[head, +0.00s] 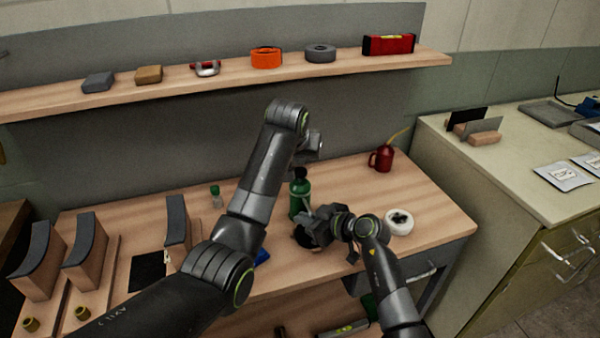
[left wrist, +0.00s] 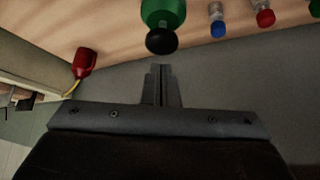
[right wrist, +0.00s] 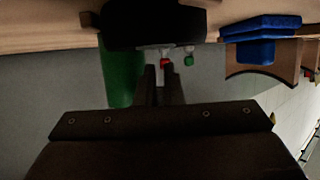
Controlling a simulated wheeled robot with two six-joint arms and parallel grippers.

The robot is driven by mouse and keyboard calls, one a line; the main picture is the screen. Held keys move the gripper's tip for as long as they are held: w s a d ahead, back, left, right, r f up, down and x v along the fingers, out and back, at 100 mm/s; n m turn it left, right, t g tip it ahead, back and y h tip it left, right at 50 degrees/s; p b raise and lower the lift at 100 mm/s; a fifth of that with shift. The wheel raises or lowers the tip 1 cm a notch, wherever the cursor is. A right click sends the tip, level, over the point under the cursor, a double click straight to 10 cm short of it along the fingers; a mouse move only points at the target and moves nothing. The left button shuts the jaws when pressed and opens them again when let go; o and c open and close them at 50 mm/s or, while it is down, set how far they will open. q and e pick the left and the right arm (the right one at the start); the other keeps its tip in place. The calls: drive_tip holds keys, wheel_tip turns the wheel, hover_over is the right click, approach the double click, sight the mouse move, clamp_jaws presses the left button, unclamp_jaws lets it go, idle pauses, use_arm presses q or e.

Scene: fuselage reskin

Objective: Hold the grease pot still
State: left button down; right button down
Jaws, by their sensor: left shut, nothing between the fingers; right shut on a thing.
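The grease pot (head: 303,241), dark and round, stands on the workbench, partly hidden behind my right gripper (head: 314,230). My right gripper is shut on it. In the right wrist view the pot (right wrist: 150,28) is a dark shape at the top, just past the fingertips (right wrist: 161,72). My left gripper (head: 314,143) is raised above the back of the bench, shut and empty. In the left wrist view its closed fingertips (left wrist: 162,72) are close to the black cap of a green bottle (left wrist: 163,14), with no clear contact.
The green bottle (head: 299,196) stands behind the pot. A white roll (head: 399,222) lies to the right, and a red oil can (head: 383,158) stands farther back. Curved wooden blocks (head: 87,252) stand at the left. A shelf (head: 225,77) with several items runs above.

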use_arm(q)
drive_tip(key=shift+f, duration=0.3)
idle(0.4)
drive_tip(key=shift+f, duration=0.85)
drive_tip(key=shift+r, duration=1.1)
drive_tip(key=shift+f, duration=0.25)
drive_tip(key=shift+f, duration=0.85)
drive_tip(key=shift+r, duration=1.1)
drive_tip(key=shift+f, duration=0.25)
